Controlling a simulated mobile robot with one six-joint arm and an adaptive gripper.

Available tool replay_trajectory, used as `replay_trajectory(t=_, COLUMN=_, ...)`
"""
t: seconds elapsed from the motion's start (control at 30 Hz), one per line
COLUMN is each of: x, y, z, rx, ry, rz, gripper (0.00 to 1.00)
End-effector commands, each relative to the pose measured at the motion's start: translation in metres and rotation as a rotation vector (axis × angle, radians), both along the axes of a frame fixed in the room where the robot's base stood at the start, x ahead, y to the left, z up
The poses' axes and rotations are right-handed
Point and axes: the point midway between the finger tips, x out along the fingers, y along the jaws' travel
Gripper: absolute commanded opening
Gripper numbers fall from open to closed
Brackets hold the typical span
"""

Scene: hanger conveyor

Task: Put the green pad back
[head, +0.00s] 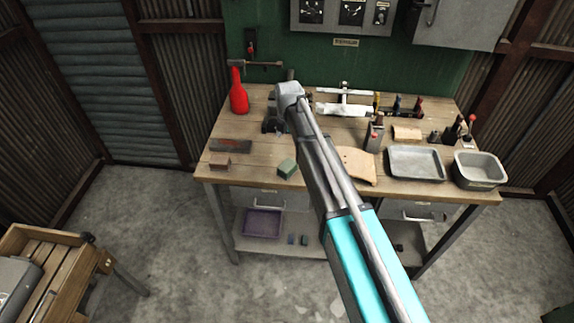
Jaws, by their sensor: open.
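The green pad (288,168) is a small block lying on the wooden workbench (245,176), near its front edge and left of my arm. My gripper (275,128) is a small dark shape over the back left part of the bench, partly hidden by my own arm. It is open, beyond the green pad and apart from it. Whether anything touches its fingertips is too small to tell.
A red bottle (238,97), a brown block (219,162) and a dark flat piece (231,145) are on the left. A curved tan piece (357,163), a shallow tray (415,163) and a deeper pan (480,169) are on the right. A purple tray (263,222) sits below.

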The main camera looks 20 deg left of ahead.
Motion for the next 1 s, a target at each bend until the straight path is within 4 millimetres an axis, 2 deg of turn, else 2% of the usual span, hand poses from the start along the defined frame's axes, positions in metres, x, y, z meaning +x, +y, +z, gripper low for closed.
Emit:
replay_trajectory(t=0.53, x=-0.001, y=0.004, z=-0.003, rx=0.000, ry=0.000, rz=0.021, gripper=1.00)
replay_trajectory(t=1.0, x=-0.001, y=0.004, z=-0.035, rx=0.000, ry=0.000, rz=0.021, gripper=1.00)
